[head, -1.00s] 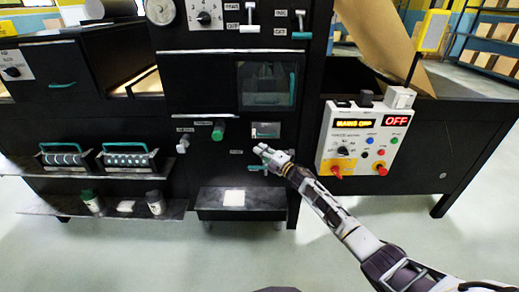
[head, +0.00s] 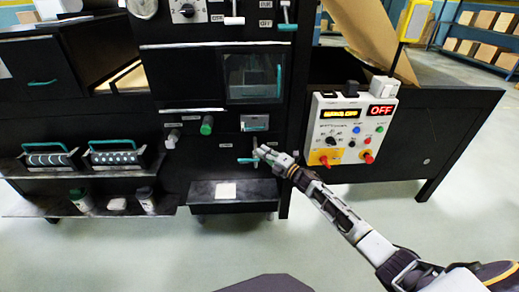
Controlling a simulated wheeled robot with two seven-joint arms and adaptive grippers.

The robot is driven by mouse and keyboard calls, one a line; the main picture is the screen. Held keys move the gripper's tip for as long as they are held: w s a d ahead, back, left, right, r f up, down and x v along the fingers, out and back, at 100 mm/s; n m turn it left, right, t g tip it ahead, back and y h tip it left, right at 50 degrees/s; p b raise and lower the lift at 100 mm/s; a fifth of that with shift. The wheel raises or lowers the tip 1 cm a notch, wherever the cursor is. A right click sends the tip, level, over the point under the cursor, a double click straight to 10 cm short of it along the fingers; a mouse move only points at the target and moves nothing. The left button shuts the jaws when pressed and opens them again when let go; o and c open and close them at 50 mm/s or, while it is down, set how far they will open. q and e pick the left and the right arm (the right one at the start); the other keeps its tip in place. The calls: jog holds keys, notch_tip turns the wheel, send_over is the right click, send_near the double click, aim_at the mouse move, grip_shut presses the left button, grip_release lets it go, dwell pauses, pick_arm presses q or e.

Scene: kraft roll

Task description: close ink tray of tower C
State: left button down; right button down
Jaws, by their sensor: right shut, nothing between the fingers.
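The black press tower (head: 197,88) fills the middle of the head view; its small labels are too blurred to read, so I cannot confirm the letter. Low on its front a dark tray (head: 250,191) juts out, with a white square (head: 225,190) on top. A teal handle (head: 246,160) sits on the front just above this tray. My right gripper (head: 259,153) is shut and empty, at the right of the teal handle and above the tray's right end. I cannot tell whether it touches the handle. My left gripper is out of view.
A control panel (head: 345,104) with buttons and an "OFF" display stands right of the tower, close to my right forearm. At the left, a shelf (head: 25,206) holds bottles, below two rollers with teal handles (head: 118,153). The floor in front is clear.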

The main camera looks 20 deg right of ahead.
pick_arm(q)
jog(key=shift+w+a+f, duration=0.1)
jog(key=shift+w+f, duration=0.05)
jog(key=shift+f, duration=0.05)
pick_arm(e)
jog(key=shift+s+d, duration=0.25)
jog(key=shift+s, duration=0.15)
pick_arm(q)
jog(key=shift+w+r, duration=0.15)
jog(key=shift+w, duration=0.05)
